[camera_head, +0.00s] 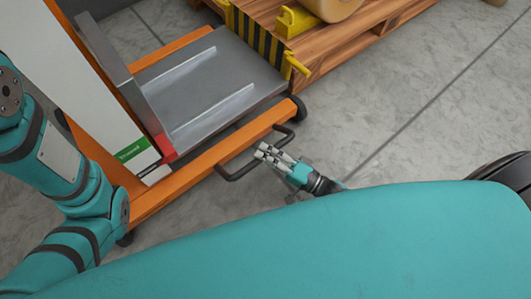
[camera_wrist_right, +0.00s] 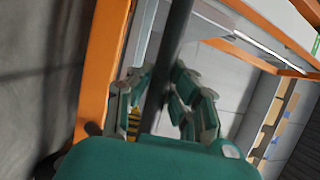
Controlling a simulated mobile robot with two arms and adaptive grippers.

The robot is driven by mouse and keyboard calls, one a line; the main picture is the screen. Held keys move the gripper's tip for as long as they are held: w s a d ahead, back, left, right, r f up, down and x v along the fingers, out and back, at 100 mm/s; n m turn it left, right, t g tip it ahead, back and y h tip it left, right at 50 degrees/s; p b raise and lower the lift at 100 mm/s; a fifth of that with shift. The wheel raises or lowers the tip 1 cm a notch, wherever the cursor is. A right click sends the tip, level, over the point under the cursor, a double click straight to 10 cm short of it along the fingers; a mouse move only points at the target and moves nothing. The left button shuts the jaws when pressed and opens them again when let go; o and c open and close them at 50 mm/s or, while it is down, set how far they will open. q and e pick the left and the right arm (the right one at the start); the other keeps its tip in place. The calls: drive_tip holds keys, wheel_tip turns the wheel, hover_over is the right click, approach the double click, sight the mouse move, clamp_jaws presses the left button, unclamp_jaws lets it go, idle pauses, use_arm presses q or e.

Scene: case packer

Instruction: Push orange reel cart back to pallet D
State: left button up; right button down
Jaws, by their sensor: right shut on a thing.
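The orange reel cart (camera_head: 195,178) stands on the floor at the left of the head view, with a grey metal platform and a tall white mast. Its dark bar handle (camera_head: 233,178) sticks out from the near orange beam. My right gripper (camera_head: 266,153) is shut on this handle; in the right wrist view the dark bar (camera_wrist_right: 172,45) passes between the fingers (camera_wrist_right: 158,88). A wooden pallet (camera_head: 345,42) lies just beyond the cart, at the top. No letter shows on it. My left arm comes in at the left; its gripper is out of view.
On the pallet's near corner are a yellow-and-black striped plate (camera_head: 258,38), a yellow bracket (camera_head: 294,22) and a tan reel (camera_head: 333,6). The cart's front end is close to this corner.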

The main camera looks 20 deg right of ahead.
drive_tip(key=shift+w, duration=0.1)
drive_tip(key=shift+w+a, duration=0.1)
drive_tip(key=shift+w, duration=0.25)
drive_tip(key=shift+w+a+f, duration=0.1)
drive_tip(key=shift+w+a, duration=0.1)
drive_tip(key=shift+w, duration=0.35)
drive_tip(key=c, duration=1.2)
unclamp_jaws()
drive_tip(key=v, duration=1.2)
